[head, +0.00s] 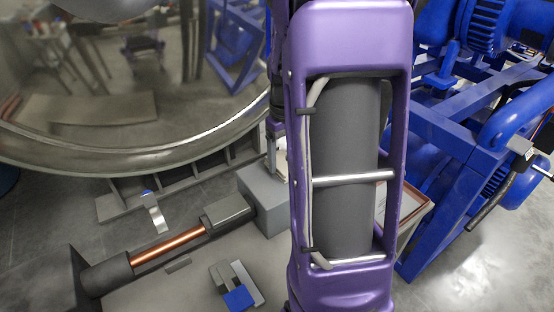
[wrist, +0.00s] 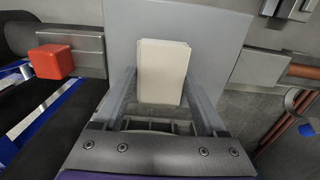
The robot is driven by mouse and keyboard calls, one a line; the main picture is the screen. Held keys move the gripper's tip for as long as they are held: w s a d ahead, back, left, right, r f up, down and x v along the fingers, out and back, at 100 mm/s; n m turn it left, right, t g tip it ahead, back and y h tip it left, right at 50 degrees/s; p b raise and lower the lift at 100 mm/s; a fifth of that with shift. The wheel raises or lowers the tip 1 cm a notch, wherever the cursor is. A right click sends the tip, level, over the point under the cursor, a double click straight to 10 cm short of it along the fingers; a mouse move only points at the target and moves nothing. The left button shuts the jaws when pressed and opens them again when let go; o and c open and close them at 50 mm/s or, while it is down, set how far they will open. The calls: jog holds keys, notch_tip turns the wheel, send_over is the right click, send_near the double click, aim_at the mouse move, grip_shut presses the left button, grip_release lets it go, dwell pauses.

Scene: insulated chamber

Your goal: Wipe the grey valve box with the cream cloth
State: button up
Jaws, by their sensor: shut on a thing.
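The grey valve box (head: 262,208) stands in line with the copper pipe, left of my arm in the head view. Its flat grey face fills the upper middle of the wrist view (wrist: 215,30). The cream cloth (wrist: 163,62) is a folded pale block between my gripper's fingers (wrist: 160,82), in front of the box face. My gripper (head: 272,152) is shut on the cloth, at the top of the box. My arm hides part of the box's right side in the head view. I cannot tell whether the cloth touches the box.
A copper pipe (head: 168,243) with dark grey insulation (head: 108,273) runs left from the box. A blue-handled part (head: 238,298) lies in front. A red block (wrist: 50,62) shows left in the wrist view. Blue machinery (head: 450,130) stands right; a large metal vessel (head: 130,155) is behind.

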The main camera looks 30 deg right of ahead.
jog(key=shift+d, duration=2.1)
jog(key=shift+d+r+p, duration=0.15)
jog(key=shift+p, duration=0.25)
jog(key=shift+s+a+f, duration=0.1)
jog(key=shift+a+f, duration=0.05)
jog(key=shift+a, duration=2.9)
jog(key=shift+s+a+f, duration=0.1)
jog(key=shift+a, duration=2.95)
notch_tip(320, 180, up, 2)
jog(key=shift+r+p, duration=0.25)
jog(key=shift+p, duration=0.25)
jog(key=shift+d+r, duration=0.1)
jog(key=shift+r, duration=1.75)
